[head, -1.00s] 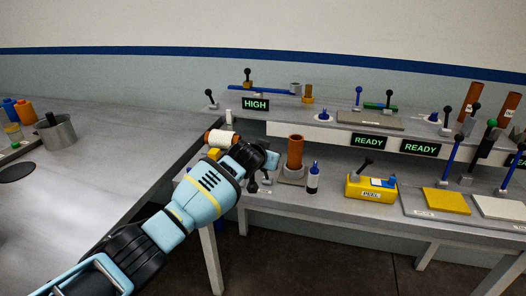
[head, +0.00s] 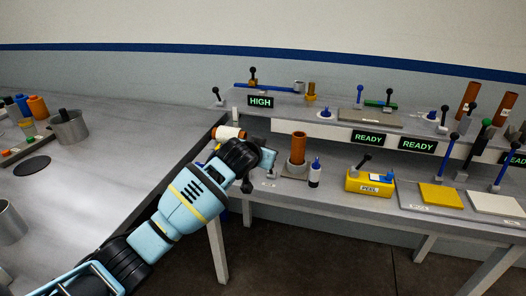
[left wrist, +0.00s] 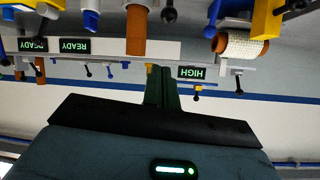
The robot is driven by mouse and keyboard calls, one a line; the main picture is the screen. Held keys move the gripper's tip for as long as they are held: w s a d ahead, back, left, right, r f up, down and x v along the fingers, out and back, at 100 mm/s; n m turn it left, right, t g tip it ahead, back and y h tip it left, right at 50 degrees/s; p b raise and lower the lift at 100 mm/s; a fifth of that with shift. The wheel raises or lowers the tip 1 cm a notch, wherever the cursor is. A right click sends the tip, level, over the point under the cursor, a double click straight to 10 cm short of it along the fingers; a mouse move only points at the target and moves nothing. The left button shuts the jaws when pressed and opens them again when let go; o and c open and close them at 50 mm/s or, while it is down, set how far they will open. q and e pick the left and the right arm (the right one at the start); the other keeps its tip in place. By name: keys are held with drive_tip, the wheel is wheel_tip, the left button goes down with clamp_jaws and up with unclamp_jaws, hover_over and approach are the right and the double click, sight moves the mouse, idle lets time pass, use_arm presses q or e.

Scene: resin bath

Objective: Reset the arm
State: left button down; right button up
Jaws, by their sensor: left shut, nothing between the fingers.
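My left arm reaches in from the lower left in the head view, its light-blue wrist (head: 185,207) in front of the near end of the two-level bench. Its fingers are not clear there. In the left wrist view, which is upside down, my left gripper (left wrist: 161,72) has its dark green fingers together, with nothing between them. They point toward the bench with the HIGH sign (left wrist: 192,73). A white roll with orange ends (head: 229,133) is just behind the wrist; it also shows in the left wrist view (left wrist: 242,46). My right gripper is not in view.
Several levers line the upper shelf. A metal cup (head: 71,130) stands on the left table (head: 95,185), which has clear room.

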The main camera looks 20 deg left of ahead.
use_arm(q)
drive_tip(key=s+d+f+g+h, duration=0.2)
drive_tip(key=s+f, duration=1.8)
drive_tip(key=f, duration=0.5)
drive_tip(key=s+a+f, duration=0.1)
drive_tip(key=s+f, duration=0.1)
drive_tip(key=s, duration=0.7)
drive_tip(key=s+a+f+y, duration=0.1)
drive_tip(key=s+a+f, duration=0.1)
drive_tip(key=s, duration=0.7)
drive_tip(key=s+a+f+g, duration=0.1)
drive_tip(key=s+f, duration=0.3)
drive_tip(key=s, duration=0.5)
drive_tip(key=shift+s+a+f+n, duration=0.2)
drive_tip(key=shift+s+a+n, duration=0.15)
drive_tip(key=shift+a, duration=0.4)
